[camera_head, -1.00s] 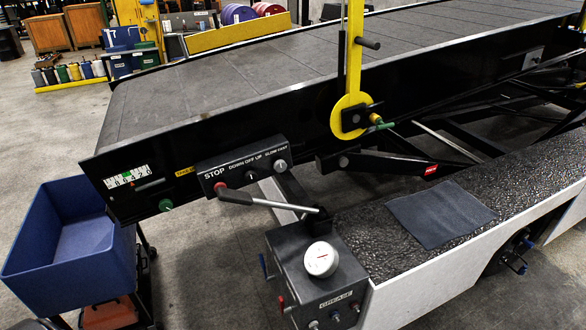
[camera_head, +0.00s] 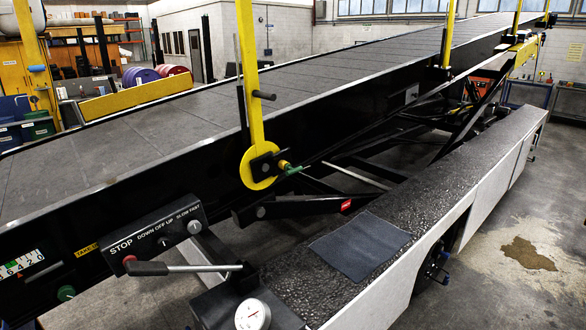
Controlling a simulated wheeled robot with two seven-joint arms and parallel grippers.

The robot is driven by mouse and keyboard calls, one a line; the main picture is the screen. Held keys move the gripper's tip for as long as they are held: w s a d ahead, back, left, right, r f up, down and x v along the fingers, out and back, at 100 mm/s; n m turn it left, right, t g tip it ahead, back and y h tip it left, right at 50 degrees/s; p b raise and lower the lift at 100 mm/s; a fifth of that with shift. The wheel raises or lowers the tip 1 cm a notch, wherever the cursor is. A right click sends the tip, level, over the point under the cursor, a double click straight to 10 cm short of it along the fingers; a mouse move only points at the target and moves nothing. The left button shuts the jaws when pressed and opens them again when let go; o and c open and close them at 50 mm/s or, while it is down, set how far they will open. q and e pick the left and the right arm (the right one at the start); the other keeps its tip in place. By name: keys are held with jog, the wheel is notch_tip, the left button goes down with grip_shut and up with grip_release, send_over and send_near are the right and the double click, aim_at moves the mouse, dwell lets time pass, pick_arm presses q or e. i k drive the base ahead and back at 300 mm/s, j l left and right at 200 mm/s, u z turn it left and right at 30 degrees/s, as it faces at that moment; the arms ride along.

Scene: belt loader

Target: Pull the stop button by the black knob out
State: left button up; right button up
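A black control panel (camera_head: 155,236) is on the side of the belt loader at the lower left. Its labels read STOP, DOWN OFF UP and SLOW FAST. A small red stop button (camera_head: 129,259) sits below the STOP label. A dark knob (camera_head: 164,243) is below DOWN OFF UP, and a grey knob (camera_head: 194,227) is below SLOW FAST. A lever with a black grip (camera_head: 147,268) passes just in front of the panel and lies close to the stop button. How far the button stands out is too small to tell. Neither of my grippers is in view.
A grey box with a white round gauge (camera_head: 253,315) stands below the lever. A dark mat (camera_head: 361,245) lies on the textured deck (camera_head: 300,277). A yellow post (camera_head: 249,80) rises beside the conveyor belt (camera_head: 150,140). Open floor (camera_head: 480,290) lies at the right.

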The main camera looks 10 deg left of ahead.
aim_at(130, 258)
jog(key=u, duration=1.35)
